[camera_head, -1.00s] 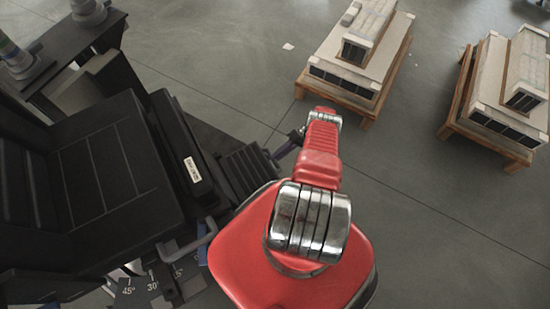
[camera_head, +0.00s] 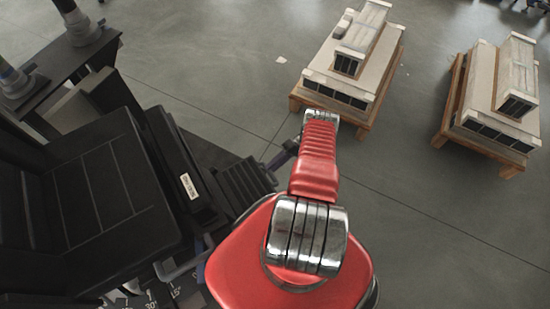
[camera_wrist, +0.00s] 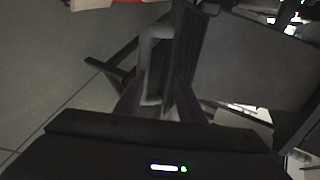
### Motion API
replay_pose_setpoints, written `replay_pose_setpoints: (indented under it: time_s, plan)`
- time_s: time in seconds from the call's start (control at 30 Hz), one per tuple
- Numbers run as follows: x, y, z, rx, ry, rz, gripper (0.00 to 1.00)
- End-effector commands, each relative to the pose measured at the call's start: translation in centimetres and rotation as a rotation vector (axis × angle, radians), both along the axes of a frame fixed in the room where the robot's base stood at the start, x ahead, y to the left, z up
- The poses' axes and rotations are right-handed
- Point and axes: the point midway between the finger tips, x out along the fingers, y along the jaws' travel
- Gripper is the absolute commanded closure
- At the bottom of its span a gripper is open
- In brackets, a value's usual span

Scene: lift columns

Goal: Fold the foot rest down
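The foot rest (camera_head: 242,187) is a black ribbed plate at the front edge of a black seat (camera_head: 100,190). In the head view my gripper (camera_head: 277,160) is just beyond the far right corner of the ribbed plate, partly hidden by my red arm. In the wrist view, my gripper (camera_wrist: 158,104) has its two dark fingers apart, on either side of the lower end of a grey bent handle (camera_wrist: 155,50). The handle stands out from a dark panel (camera_wrist: 182,60). I cannot tell whether a finger touches it.
A sign with angle marks (camera_head: 155,303) and another grey handle (camera_head: 180,265) are at the seat's near side. Two wooden pallets with boxed loads (camera_head: 345,75) (camera_head: 490,105) stand at the back right.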

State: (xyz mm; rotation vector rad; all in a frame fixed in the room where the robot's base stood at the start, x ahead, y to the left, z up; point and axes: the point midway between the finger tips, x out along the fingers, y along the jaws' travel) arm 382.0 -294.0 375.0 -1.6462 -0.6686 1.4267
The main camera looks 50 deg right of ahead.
Motion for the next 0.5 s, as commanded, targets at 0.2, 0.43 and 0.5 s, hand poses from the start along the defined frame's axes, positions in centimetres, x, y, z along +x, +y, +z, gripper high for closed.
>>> replay_pose_setpoints:
  time_s: [0.2, 0.43, 0.5]
  plan:
    - [-0.1, -0.1, 1.7, 0.0, 0.001, -0.001, 0.64]
    - [-0.2, -0.1, 3.6, -0.001, 0.001, -0.001, 0.64]
    - [-0.2, -0.1, 4.2, -0.001, 0.001, -0.001, 0.64]
